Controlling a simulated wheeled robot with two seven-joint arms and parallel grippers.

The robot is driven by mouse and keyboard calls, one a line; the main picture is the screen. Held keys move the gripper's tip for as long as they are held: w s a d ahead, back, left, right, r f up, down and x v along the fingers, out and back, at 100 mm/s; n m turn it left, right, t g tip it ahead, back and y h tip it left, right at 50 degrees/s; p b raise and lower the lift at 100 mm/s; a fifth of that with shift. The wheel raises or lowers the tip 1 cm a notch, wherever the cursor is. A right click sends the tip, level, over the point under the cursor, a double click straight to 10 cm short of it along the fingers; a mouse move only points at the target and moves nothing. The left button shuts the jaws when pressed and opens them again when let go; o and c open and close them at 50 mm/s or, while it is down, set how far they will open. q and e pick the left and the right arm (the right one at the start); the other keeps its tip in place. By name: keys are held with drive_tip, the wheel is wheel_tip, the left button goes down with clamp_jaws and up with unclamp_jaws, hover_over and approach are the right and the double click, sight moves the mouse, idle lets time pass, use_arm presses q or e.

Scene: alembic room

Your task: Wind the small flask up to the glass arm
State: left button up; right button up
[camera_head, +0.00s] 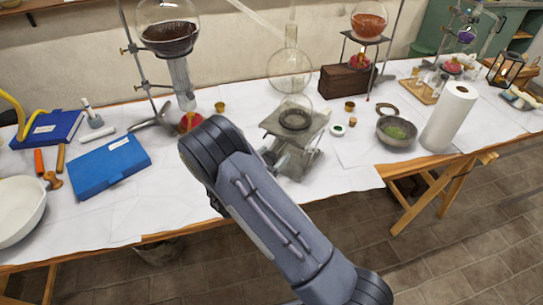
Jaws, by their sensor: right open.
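The lab jack (284,131) stands on the white-covered table, with a grey top plate and a dark ring on it. A small clear round flask (295,103) appears to sit in the ring. My right gripper (268,156) is open at the jack's left side, mostly hidden behind my right arm. Contact with the jack's knob is unclear. My left gripper is out of view.
A stand with a dark-filled flask (169,36) is left of the jack. Blue boxes (109,165) and a white bowl (20,208) lie further left. A metal bowl (396,131) and paper roll (450,118) stand right. The table front right of the jack is bare.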

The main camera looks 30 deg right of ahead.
drive_tip(key=shift+c, duration=0.4)
drive_tip(key=c, duration=0.9)
drive_tip(key=shift+f+m+b, duration=0.2)
drive_tip(key=shift+m+b, duration=0.7)
drive_tip(key=shift+b, duration=0.2)
drive_tip(key=m+b, duration=0.8)
drive_tip(key=b, duration=0.1)
drive_tip(key=m+b, duration=0.4)
drive_tip(key=b, duration=0.1)
drive_tip(key=shift+s+f+m, duration=0.15)
drive_tip(key=shift+f+m, duration=0.1)
drive_tip(key=shift+m, duration=0.05)
drive_tip(key=m+b, duration=1.2)
drive_tip(key=b, duration=0.6)
drive_tip(key=shift+f+b, duration=0.15)
drive_tip(key=shift+b, duration=0.15)
drive_tip(key=shift+r+m+b, duration=0.25)
drive_tip(key=shift+m+b, duration=0.65)
drive_tip(key=shift+b, duration=0.25)
drive_tip(key=o, duration=1)
